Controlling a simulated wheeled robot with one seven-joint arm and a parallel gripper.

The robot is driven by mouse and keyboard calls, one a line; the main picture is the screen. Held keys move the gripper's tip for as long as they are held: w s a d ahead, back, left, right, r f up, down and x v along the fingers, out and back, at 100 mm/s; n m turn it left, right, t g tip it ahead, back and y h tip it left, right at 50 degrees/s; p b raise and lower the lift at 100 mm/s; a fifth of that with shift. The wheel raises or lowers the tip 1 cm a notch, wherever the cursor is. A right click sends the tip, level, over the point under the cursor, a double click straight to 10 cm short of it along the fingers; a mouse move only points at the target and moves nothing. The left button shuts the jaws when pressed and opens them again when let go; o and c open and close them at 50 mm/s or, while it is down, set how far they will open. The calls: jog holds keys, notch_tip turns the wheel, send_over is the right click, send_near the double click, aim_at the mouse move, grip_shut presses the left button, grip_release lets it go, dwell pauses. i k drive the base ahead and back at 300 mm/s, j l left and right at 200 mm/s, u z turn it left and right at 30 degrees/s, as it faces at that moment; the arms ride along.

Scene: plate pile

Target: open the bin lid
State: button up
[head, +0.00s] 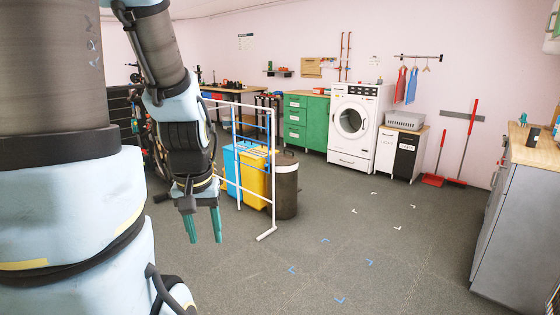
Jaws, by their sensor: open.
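Three bins stand together on the floor left of centre in the head view. One is a blue bin (230,166), one a yellow bin (253,186), and one a dark round bin (285,192) with its lid (286,157) on top, seemingly closed. The tops of the blue and yellow bins are partly hidden behind a rack. My gripper (204,240) hangs pointing down, with two green fingers apart and nothing between them. It is in front of and to the left of the bins, not touching them.
A white rack frame (272,205) with blue bars stands in front of the bins. A washing machine (355,125), green drawers (303,120) and a low cabinet (401,153) line the back wall. A grey counter (512,215) is at right. The middle floor is clear.

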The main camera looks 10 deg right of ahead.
aim_at(284, 159)
jog(key=i+l+z, duration=0.5)
jog(key=i+z, duration=0.15)
jog(key=i+l+z, duration=0.1)
jog(key=i+z, duration=0.35)
jog(key=i, duration=1.2)
jog(key=i+u, duration=0.35)
jog(key=i+l+u, duration=0.5)
jog(key=i+u, duration=0.15)
jog(key=i+l+u, duration=0.2)
jog(key=u, duration=0.2)
jog(key=i+l+u, duration=0.9)
jog(key=l+u, duration=0.2)
jog(key=i+l+u, duration=0.1)
jog(key=i+l, duration=0.05)
jog(key=l, duration=0.05)
